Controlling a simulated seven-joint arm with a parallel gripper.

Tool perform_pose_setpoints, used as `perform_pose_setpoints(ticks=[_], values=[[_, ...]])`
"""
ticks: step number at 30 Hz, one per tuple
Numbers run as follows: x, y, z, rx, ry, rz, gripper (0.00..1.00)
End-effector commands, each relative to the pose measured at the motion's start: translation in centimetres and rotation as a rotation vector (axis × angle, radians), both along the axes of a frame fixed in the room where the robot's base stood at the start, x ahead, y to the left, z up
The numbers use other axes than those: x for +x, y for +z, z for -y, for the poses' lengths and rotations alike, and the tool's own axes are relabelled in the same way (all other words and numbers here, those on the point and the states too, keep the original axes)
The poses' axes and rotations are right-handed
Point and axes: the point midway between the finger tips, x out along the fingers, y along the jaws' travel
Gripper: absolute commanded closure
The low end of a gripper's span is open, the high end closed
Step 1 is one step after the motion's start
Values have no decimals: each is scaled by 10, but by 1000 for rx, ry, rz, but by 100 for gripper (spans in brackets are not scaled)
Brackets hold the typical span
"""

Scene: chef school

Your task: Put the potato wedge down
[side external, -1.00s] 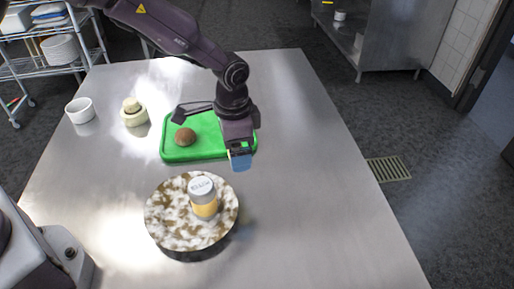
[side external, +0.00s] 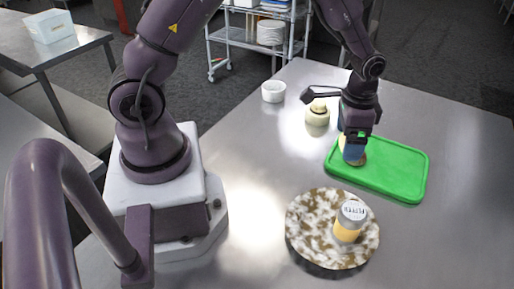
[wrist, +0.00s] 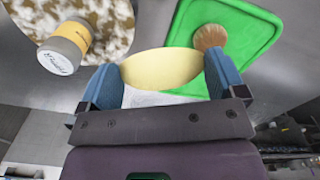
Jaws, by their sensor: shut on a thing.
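A pale yellow potato wedge (wrist: 160,68) is between the blue fingertips of my gripper (wrist: 163,85) in the wrist view. My gripper (side external: 353,152) is shut on it and points down at the left end of the green cutting board (side external: 395,172) in the side view. The board also shows in the wrist view (wrist: 258,40). A round brown item (wrist: 209,38) lies on the board, just beyond the right finger in the wrist view; in the side view my gripper largely hides it. I cannot tell whether the wedge touches anything below it.
A brown-and-white speckled plate (side external: 312,232) with a pepper shaker (side external: 348,222) on it sits in front of the board. A cream lidded jar (side external: 317,114) and a white bowl (side external: 273,92) stand behind to the left. Most of the board's right side is clear.

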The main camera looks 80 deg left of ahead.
Motion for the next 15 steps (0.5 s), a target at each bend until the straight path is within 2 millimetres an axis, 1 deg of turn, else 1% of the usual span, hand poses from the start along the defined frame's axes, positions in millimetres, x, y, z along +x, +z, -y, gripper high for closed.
perform_pose_setpoints(ticks=[1,2,3,5,6,8,9,12,15], values=[[-10,-3,-31,0,92,-2,34],[-16,-5,-45,0,142,-2,34],[-25,-8,-65,0,213,-3,34],[-42,-12,-93,-1,324,-3,34],[-55,-15,-110,-1,401,-3,34],[-76,-20,-134,-1,522,-3,34],[-91,-23,-147,-1,601,-2,34],[-124,-30,-169,-2,778,-3,34],[-151,-35,-181,-1,922,-2,34]])
